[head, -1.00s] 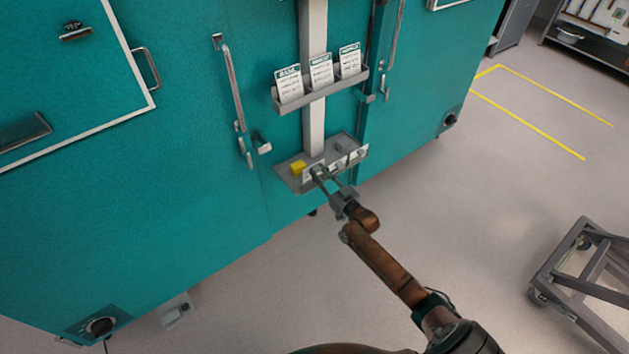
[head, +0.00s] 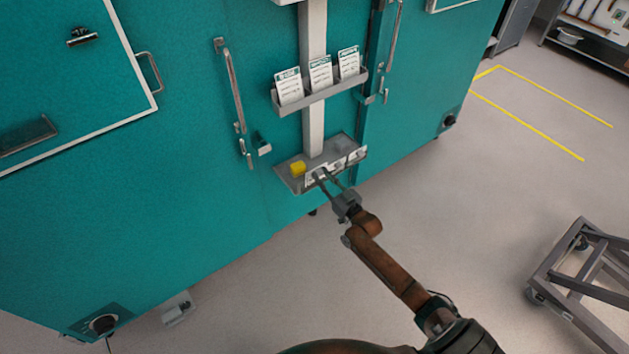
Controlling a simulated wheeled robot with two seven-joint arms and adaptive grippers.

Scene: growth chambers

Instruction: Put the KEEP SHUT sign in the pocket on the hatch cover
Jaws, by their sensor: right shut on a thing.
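The hatch cover is the white-outlined panel (head: 75,95) at upper left. It carries a dark pocket (head: 28,137) at its left and a clip (head: 82,36) near its top. Three white cards with teal headings (head: 320,73) stand in the upper rack; their words are too small to read. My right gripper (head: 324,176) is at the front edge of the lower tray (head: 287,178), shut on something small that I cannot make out. White labels or plates (head: 350,160) show along that edge. I cannot tell which piece is the KEEP SHUT sign. My left gripper is out of view.
A long door handle (head: 230,85) and a latch (head: 263,146) stick out left of the post (head: 313,120). A grey wheeled frame (head: 585,275) stands at right. The floor between is clear.

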